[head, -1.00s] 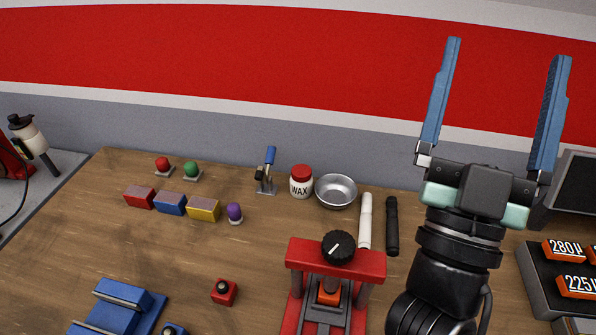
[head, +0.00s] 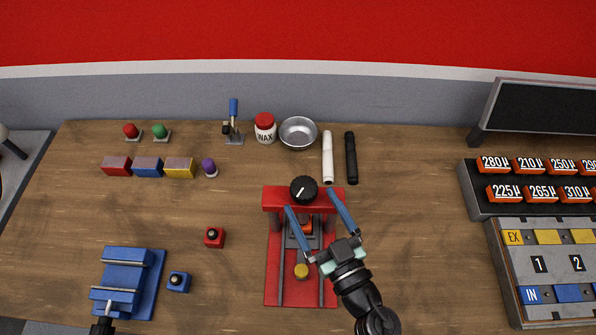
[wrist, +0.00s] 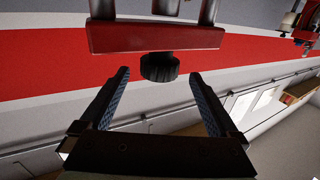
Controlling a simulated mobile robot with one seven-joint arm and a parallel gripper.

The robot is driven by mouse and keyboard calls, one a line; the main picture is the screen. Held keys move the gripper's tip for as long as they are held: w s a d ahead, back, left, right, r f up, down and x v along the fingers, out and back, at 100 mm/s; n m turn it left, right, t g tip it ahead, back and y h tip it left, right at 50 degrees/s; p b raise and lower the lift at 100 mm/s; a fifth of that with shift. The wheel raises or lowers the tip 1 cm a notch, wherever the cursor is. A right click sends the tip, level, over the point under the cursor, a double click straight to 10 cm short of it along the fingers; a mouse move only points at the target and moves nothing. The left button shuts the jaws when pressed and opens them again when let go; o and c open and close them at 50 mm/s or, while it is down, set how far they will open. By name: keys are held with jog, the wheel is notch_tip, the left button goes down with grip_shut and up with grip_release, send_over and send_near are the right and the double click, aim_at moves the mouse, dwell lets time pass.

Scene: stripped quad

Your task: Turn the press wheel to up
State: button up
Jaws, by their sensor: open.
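The press wheel (head: 304,190) is a black knob with a white pointer line, on top of the red press frame (head: 275,199). In the head view the line slants toward the upper right. In the wrist view the wheel (wrist: 159,67) hangs from the red crossbar (wrist: 155,36) because that picture is upside down. My gripper (head: 310,199) is open and empty, its two blue fingers spread. In the wrist view the wheel lies beyond the fingertips, centred between them, with no contact visible. An orange block (head: 307,225) and a yellow round piece (head: 301,271) show in the press, partly behind my gripper.
A white marker (head: 328,160) and a black marker (head: 351,160) lie behind the press. A metal bowl (head: 298,133) and wax jar (head: 265,128) stand farther back. A small red block (head: 214,237) sits left; a rack of orange tags (head: 480,207) stands right. Wood between press and rack is clear.

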aim_at(298, 178)
jog(key=x, duration=0.7)
jog(key=shift+w+a, duration=0.1)
jog(key=shift+w, duration=0.15)
jog(key=shift+p, duration=0.3)
jog(key=c, duration=1.4)
jog(key=shift+o, duration=0.2)
jog(key=shift+r+n+y, duration=0.1)
jog(key=shift+n+y, duration=0.2)
jog(key=shift+y, duration=0.2)
jog(key=shift+s+a+n+g+y+p, duration=0.1)
jog(key=shift+a+n+g+y+p, duration=0.1)
jog(key=shift+n+g+y+p, duration=0.6)
jog(key=n+g+y, duration=0.1)
jog(key=g+y+b, duration=0.1)
jog(key=n+g+y, duration=0.1)
jog(key=shift+s+a+n, duration=0.2)
jog(key=shift+s+n, duration=0.05)
jog(key=shift+n, duration=0.05)
jog(key=shift+s+a+n+g+y+b, duration=0.1)
jog(key=shift+s+n+g+y+b, duration=0.05)
jog(key=shift+n+g+y+b, duration=0.55)
